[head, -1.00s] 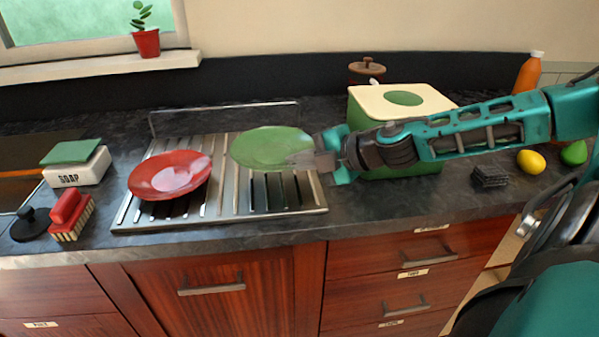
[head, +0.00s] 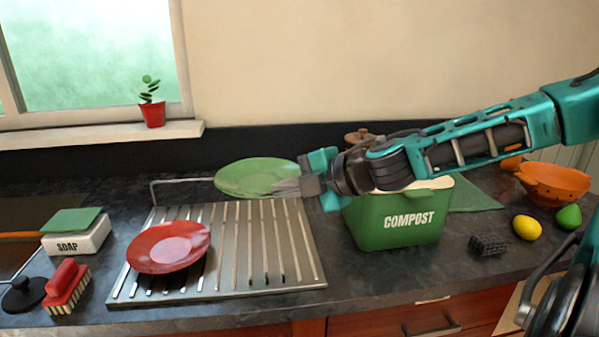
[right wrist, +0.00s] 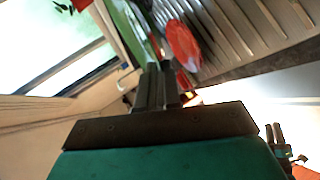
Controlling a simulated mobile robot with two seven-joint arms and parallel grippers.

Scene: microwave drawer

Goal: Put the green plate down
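The green plate (head: 258,177) is in the air above the back part of the metal drying rack (head: 232,296), roughly level. My right gripper (head: 300,184) is shut on the plate's right rim. In the right wrist view the fingers (right wrist: 157,88) are close together and the green plate (right wrist: 125,22) shows as a narrow strip, seen nearly edge-on. A red plate (head: 168,247) lies on the left of the rack, below and left of the green plate. The right part of the rack is bare. My left gripper is not in view.
A green compost bin (head: 395,222) stands right of the rack, below my right forearm. A soap box (head: 77,240) and a red brush (head: 66,286) are at the left. A lemon (head: 527,227), a lime (head: 568,216) and an orange bowl (head: 556,181) are at the right.

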